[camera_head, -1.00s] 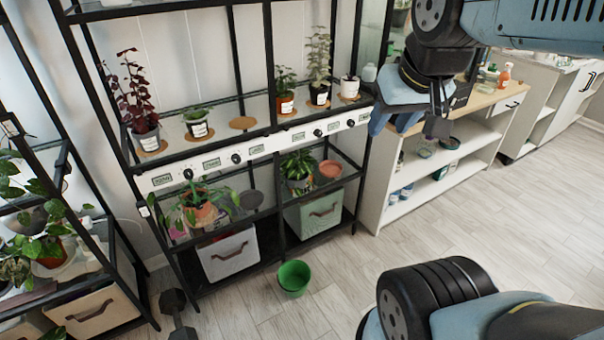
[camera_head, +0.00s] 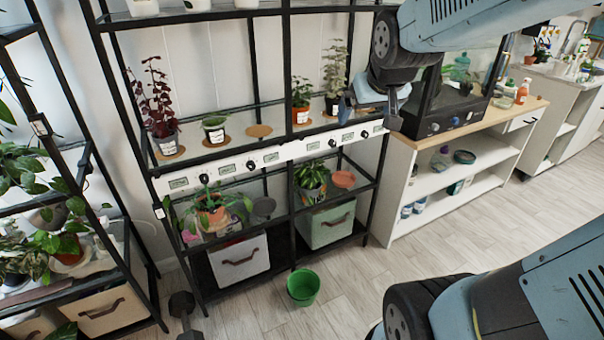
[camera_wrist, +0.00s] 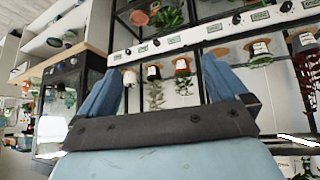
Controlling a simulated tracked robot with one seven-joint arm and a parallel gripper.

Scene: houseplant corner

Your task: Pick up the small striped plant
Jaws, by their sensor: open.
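Which plant is the small striped one I cannot tell for sure. A leafy green plant (camera_head: 312,177) with seemingly light-streaked leaves stands in a pot on the lower shelf; it shows upside down in the wrist view (camera_wrist: 168,17).
A dark red plant (camera_head: 160,118), a green plant (camera_head: 300,100) and a tall pale plant (camera_head: 334,75) share the upper shelf. An empty cork coaster (camera_head: 259,130) lies between them. A green bucket (camera_head: 303,287) stands on the floor. A wooden-topped counter (camera_head: 470,130) is to the right.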

